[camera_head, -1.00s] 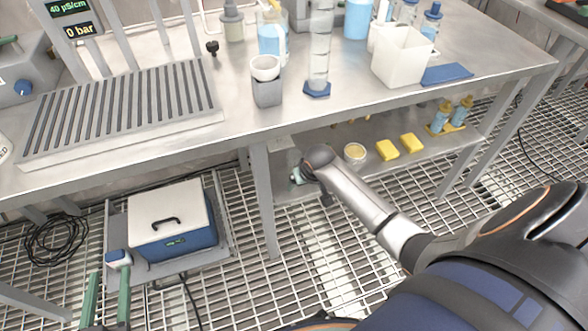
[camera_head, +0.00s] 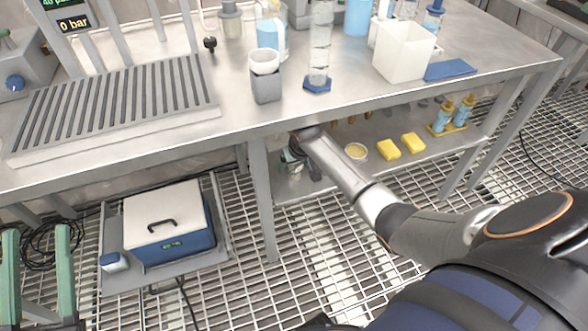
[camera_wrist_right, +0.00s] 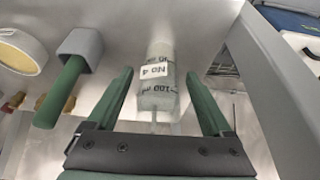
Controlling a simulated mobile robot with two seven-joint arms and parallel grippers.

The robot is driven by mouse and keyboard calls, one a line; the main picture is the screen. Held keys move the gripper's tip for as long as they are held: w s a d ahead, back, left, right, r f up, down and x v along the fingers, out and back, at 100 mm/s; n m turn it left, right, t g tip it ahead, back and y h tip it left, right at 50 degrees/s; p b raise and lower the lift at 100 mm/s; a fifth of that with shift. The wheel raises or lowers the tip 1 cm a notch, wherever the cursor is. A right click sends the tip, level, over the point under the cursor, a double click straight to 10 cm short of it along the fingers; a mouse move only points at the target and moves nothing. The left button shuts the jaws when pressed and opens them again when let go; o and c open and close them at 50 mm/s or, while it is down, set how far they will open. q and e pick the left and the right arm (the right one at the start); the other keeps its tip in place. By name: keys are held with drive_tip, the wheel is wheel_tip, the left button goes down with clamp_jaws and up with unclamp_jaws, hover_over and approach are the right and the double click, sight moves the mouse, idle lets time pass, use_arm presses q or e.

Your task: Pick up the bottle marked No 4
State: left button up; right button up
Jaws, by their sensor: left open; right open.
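The bottle marked No 4 (camera_wrist_right: 158,88) shows in the right wrist view as a pale, clear bottle with a white label and a "100 ml" mark. It lies between the two green fingers of my right gripper (camera_wrist_right: 157,74), which are open, with visible room on both sides. In the head view my right gripper (camera_head: 293,160) is under the bench at the lower shelf, mostly hidden by its wrist, and the bottle cannot be made out there. My left gripper (camera_head: 38,230) is open and empty at the far left, above the floor grating.
The lower shelf (camera_head: 300,188) also holds a round tub (camera_head: 356,151), yellow sponges (camera_head: 389,149) and a rack of small bottles (camera_head: 455,118). A green-handled tool (camera_wrist_right: 68,88) lies left of the bottle. The bench top (camera_head: 210,135) is close above my right arm. A bench leg (camera_head: 265,200) stands nearby.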

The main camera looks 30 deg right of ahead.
drive_tip(key=shift+w+f, duration=0.1)
drive_tip(key=shift+f, duration=0.5)
use_arm(q)
drive_tip(key=r+h, duration=0.1)
drive_tip(key=s+r+m+h, duration=0.2)
drive_tip(key=shift+s+d+r+t, duration=0.25)
drive_tip(key=shift+r+t, duration=0.05)
drive_tip(key=shift+r, duration=0.05)
use_arm(e)
drive_tip(key=shift+c, duration=0.2)
clamp_jaws()
